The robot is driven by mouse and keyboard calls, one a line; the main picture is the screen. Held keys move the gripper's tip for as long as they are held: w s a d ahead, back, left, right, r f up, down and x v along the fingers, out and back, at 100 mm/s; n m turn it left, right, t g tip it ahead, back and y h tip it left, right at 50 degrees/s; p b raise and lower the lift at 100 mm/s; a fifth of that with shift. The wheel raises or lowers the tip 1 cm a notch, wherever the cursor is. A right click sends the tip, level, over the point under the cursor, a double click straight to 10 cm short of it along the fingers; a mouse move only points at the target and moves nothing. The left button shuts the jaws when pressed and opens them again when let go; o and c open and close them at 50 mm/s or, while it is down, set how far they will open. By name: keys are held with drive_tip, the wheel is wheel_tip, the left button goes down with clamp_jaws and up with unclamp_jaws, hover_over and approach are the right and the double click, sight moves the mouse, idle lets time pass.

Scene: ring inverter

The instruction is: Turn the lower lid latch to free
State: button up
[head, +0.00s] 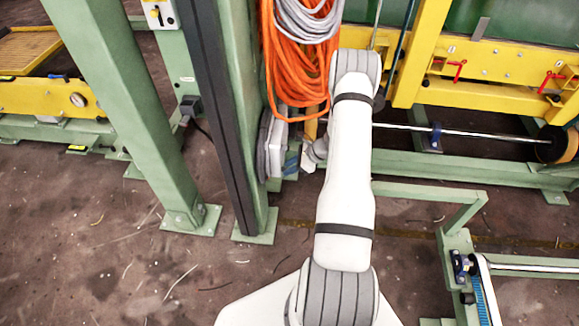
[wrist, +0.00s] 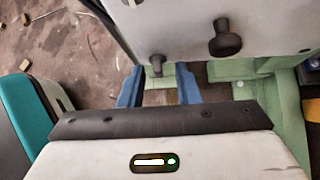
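A pale grey box (wrist: 185,25) fills the top of the wrist view, with a dark edge on its left. A small dark latch-like knob (wrist: 157,62) sticks out near its lower edge. A larger black knob (wrist: 225,40) sits up and to the right. I cannot tell for certain which is the lower lid latch. My gripper (wrist: 159,72) is open, its two blue fingers pointing at the box. The small knob appears between the fingertips, with gaps on both sides.
Orange cables (head: 290,60) hang above the box. A green post (head: 125,100) stands left of the column. A yellow beam (head: 500,62) and a green floor frame (head: 420,190) lie to the right. The floor (head: 110,260) at lower left is mostly clear, with scattered scraps.

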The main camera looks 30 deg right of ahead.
drive_tip(key=p+v, duration=0.1)
drive_tip(key=v, duration=0.6)
drive_tip(key=shift+d+r, duration=0.15)
drive_tip(key=shift+r, duration=0.1)
drive_tip(key=shift+s, duration=0.15)
